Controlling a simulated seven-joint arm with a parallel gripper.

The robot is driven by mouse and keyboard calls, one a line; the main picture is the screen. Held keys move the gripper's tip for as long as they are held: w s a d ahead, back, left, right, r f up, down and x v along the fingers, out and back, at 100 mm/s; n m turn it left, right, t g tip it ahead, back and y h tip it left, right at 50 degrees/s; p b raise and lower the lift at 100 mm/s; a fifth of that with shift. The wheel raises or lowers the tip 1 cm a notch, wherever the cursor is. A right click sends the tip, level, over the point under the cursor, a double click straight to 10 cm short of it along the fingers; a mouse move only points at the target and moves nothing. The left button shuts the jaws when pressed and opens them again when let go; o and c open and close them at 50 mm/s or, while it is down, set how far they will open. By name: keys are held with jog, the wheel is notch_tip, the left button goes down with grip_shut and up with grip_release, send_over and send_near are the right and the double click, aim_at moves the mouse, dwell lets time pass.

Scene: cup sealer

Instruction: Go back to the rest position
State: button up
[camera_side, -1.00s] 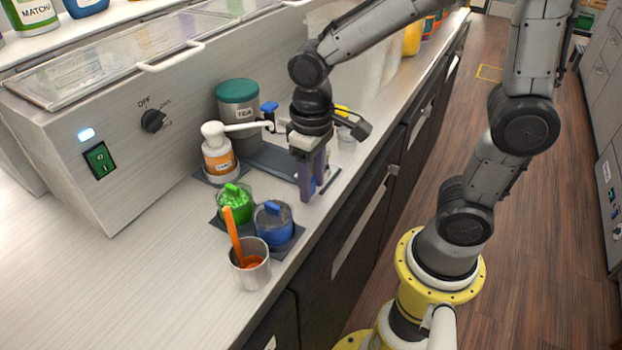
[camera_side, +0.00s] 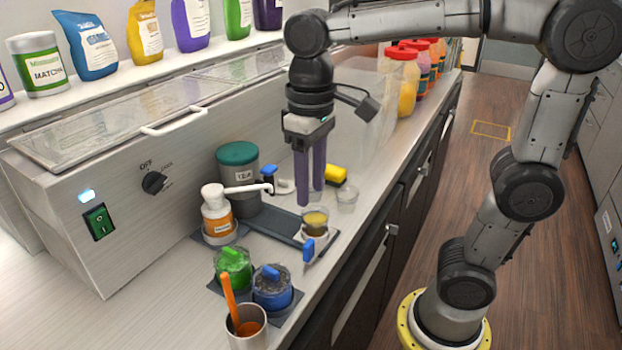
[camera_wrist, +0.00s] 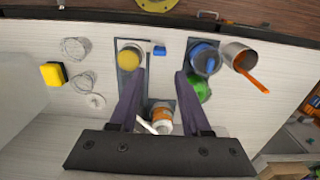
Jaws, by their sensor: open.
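My gripper (camera_side: 311,198) hangs pointing down in the side view, its two purple fingers apart with nothing between them. It is above the counter, higher than a small clear cup with yellow contents (camera_side: 315,222). The cup stands on a dark tray (camera_side: 276,228), with a blue tab (camera_side: 308,250) at its front. In the wrist view my gripper (camera_wrist: 160,74) shows both fingertips spread. The cup (camera_wrist: 130,58) lies just beyond the left fingertip there, apart from it.
A white pump bottle (camera_side: 217,218), green jar (camera_side: 233,268), blue jar (camera_side: 271,290) and metal cup with orange spoon (camera_side: 246,325) stand near. A yellow sponge (camera_side: 336,174) and clear cup (camera_side: 347,191) lie behind. The sealer (camera_side: 110,150) stands left. Air above the counter is open.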

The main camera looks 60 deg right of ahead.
jog(key=shift+r, duration=0.15)
jog(key=s+d+f+t, duration=0.5)
jog(key=s, duration=0.4)
jog(key=shift+s+t, duration=0.2)
jog(key=shift+t, duration=0.1)
dwell(1.8)
